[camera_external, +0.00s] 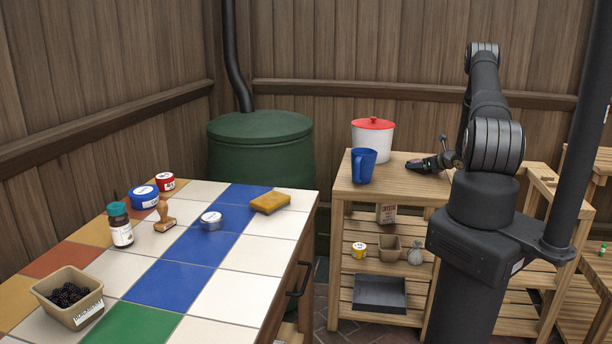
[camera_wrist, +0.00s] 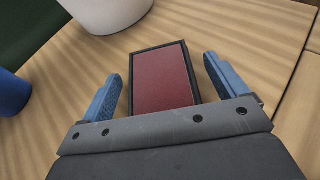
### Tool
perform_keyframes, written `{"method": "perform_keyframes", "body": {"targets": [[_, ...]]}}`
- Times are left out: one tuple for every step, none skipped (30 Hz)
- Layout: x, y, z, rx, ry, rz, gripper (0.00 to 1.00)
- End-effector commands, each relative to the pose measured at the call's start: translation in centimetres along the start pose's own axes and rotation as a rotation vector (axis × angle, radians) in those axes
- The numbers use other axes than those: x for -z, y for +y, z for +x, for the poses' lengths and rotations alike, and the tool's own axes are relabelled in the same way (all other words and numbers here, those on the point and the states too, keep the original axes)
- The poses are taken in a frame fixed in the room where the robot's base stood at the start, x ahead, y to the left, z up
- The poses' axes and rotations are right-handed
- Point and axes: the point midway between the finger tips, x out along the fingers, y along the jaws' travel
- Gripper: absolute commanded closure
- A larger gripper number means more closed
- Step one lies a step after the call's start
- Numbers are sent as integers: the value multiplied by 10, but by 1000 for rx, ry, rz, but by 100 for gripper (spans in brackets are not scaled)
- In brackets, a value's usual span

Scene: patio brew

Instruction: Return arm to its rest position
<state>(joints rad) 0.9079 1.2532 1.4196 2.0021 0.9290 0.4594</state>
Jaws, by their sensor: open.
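My gripper (camera_wrist: 164,72) is open, with its two blue fingers spread on either side of a flat red box with a black rim (camera_wrist: 162,80). Gaps show between the box and both fingers. The box appears to lie on the wooden bench top. In the external view, my arm reaches away from the camera, and my gripper (camera_external: 422,164) is low at the bench top (camera_external: 395,185). The box is hard to tell from my gripper there.
A white pot with a red lid (camera_external: 372,140) and a blue mug (camera_external: 364,166) stand left of my gripper. Lower shelves hold a carton (camera_external: 386,213) and a dark tray (camera_external: 379,293). A tiled table (camera_external: 120,280) with jars and a sponge (camera_external: 270,202) is at left.

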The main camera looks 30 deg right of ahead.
Motion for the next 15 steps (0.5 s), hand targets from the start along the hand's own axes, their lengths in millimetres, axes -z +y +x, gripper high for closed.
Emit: {"method": "perform_keyframes", "body": {"targets": [[4,2,9,-3,1,0,9],[-5,0,3,0,-2,-2,9],[-12,-1,0,1,-3,-2,9],[-15,-1,-2,1,-3,-1,9],[-18,0,-3,1,-2,-1,9],[-22,0,-5,1,-2,-1,9],[-24,0,-6,0,-1,-2,9],[-27,0,-7,0,-1,-2,9],[-29,0,-8,0,-1,-1,9],[-31,0,-9,0,-1,-1,9],[-32,0,-9,0,0,-1,9],[-34,0,-10,0,0,-1,9],[-34,0,-10,0,0,0,9],[-35,0,-11,0,0,0,9],[-35,0,-11,0,0,0,9]]}}
